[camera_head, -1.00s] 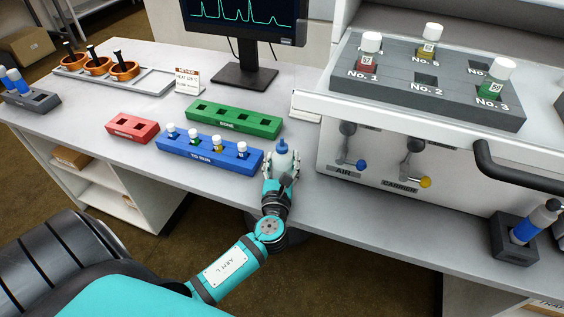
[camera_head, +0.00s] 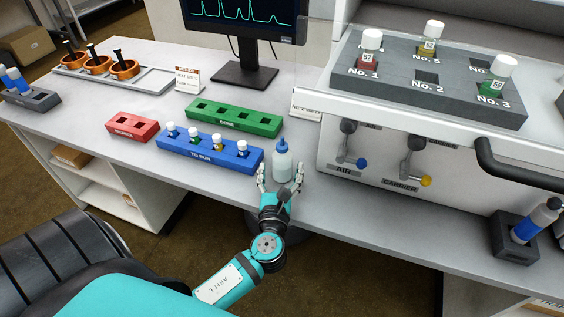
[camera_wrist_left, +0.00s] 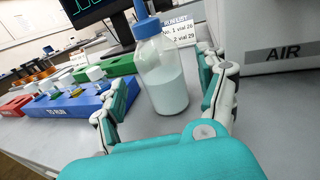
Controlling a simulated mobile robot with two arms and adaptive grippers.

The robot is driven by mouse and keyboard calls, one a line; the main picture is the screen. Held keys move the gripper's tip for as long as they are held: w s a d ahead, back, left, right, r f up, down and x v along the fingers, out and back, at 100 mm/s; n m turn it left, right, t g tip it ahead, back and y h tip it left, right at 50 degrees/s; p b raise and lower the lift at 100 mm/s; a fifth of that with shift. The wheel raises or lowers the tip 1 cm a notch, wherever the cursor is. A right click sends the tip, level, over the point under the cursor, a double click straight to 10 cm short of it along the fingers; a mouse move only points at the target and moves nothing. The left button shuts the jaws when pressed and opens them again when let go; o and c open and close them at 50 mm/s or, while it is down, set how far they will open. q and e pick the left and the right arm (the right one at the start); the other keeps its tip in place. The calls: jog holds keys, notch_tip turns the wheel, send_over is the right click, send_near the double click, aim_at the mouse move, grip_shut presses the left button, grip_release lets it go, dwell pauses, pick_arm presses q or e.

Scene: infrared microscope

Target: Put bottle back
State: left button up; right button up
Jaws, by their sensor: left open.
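A clear bottle (camera_head: 282,165) with a blue cap and pale liquid stands upright on the bench, just right of the blue "TO RUN" rack. It also shows in the left wrist view (camera_wrist_left: 163,78), in front of a run-list card. My left gripper (camera_head: 279,186) is open, its fingers on the near side of the bottle. In the left wrist view the open fingers (camera_wrist_left: 168,105) stand to either side of the bottle, with gaps visible. My right gripper is not in view.
The blue rack (camera_head: 203,164) holds several small vials; a green rack (camera_head: 234,118) and a red rack (camera_head: 132,127) are near it. The instrument (camera_head: 400,165) with AIR and CARRIER valves is close on the right.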

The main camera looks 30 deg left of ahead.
pick_arm(q)
jog(key=v, duration=0.7)
jog(key=shift+s+d+b, duration=0.2)
jog(key=shift+s+b, duration=0.15)
